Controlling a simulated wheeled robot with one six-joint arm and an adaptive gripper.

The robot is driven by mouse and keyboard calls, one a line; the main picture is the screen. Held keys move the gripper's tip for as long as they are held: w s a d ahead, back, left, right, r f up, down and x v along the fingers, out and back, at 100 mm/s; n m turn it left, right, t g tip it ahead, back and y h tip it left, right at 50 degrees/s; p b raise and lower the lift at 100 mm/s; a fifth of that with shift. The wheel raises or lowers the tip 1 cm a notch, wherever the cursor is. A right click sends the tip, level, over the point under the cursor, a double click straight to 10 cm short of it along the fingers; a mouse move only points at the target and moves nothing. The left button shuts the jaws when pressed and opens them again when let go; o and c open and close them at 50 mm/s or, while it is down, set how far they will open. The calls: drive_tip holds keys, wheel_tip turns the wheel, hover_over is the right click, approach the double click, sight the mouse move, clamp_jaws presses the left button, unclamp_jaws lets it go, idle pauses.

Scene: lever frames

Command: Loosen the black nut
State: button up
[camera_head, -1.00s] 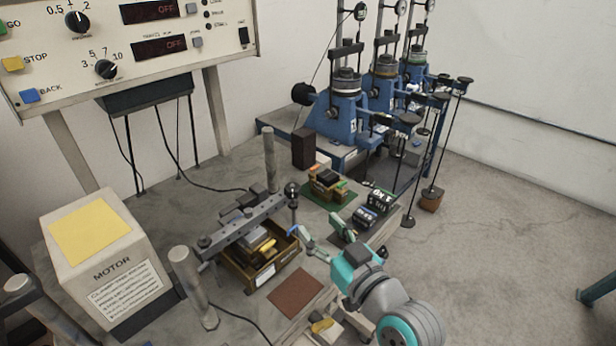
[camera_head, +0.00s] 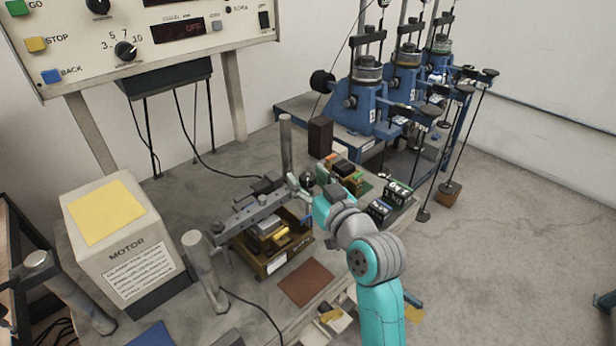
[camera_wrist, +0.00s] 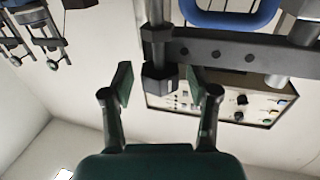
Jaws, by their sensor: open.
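In the wrist view a black six-sided nut (camera_wrist: 159,84) sits on a dark upright rod, beside a dark drilled bar (camera_wrist: 235,52). My gripper (camera_wrist: 160,78) is open, and its two fingers show on either side of the nut with a gap at each side. Whether the nut is fully at the fingertips' depth is hard to tell. In the head view my gripper (camera_head: 303,186) is at the far right end of the grey lever bar (camera_head: 250,213). The nut cannot be made out clearly there, since the arm and gripper crowd it.
A wooden tray (camera_head: 262,268) of metal pieces lies under the bar. Metal posts (camera_head: 205,270) stand near it. The motor box (camera_head: 120,240) is at left, blue test stands (camera_head: 368,112) at the back. A brown mat (camera_head: 305,283) lies in front.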

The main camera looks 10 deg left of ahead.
drive_tip(key=shift+w+a, duration=0.1)
drive_tip(key=shift+w, duration=0.05)
clamp_jaws()
